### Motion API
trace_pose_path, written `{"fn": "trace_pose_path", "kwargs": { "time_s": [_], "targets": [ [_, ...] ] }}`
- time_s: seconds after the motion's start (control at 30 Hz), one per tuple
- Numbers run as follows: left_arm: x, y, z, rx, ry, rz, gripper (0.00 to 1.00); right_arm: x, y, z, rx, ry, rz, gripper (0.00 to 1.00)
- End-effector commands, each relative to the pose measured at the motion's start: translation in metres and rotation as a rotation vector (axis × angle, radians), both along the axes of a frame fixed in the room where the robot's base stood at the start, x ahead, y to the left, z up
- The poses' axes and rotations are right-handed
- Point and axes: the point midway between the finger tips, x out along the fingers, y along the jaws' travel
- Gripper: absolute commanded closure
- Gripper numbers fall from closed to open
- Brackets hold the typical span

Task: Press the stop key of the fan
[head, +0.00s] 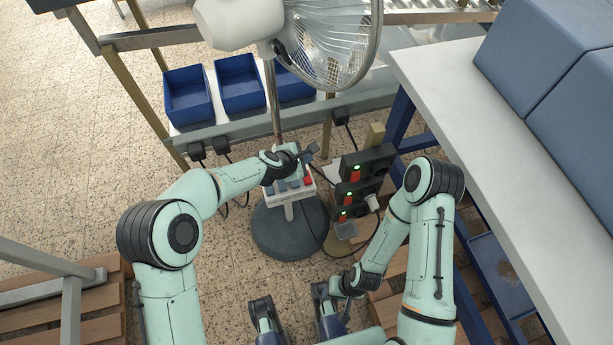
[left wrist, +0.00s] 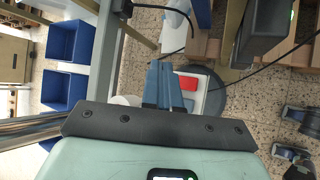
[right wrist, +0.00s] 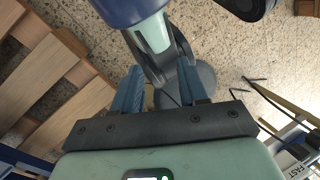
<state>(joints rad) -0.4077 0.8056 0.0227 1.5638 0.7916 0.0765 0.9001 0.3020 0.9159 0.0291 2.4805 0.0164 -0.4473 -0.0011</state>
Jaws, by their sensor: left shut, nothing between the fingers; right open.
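The fan's white key box (head: 290,197) sits on its pole above the round dark base (head: 285,240). It carries several blue-grey keys and one red key (head: 308,181) at the right end. No label is readable. My left gripper (head: 308,153) is shut and empty over the box's far edge. My right gripper (right wrist: 160,75) is open and empty, low near my base, away from the fan's keys.
The fan's caged head (head: 325,45) stands above the box. Power blocks (head: 376,158) with green lights and red switches stand just right of it, with cables around. Blue bins (head: 188,95) line a rack behind. A white table (head: 470,130) flanks the right side.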

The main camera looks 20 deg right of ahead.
Motion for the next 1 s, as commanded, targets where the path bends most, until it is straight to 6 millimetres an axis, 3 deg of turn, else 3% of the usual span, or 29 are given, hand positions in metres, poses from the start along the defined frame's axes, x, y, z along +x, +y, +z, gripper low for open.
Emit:
{"fn": "trace_pose_path", "kwargs": {
  "time_s": [0.1, 0.5, 1.0],
  "targets": [
    [0.0, 0.0, -0.017, 0.001, 0.002, -0.001, 1.0, 0.011, -0.004, -0.017, -0.013, -0.028, -0.012, 0.57],
    [0.0, 0.0, -0.047, 0.0, 0.001, -0.001, 1.0, 0.056, -0.026, -0.051, -0.071, -0.15, -0.062, 0.57],
    [0.0, 0.0, -0.079, 0.0, 0.001, -0.001, 1.0, 0.098, -0.048, -0.08, -0.127, -0.259, -0.108, 0.57]
  ]
}}
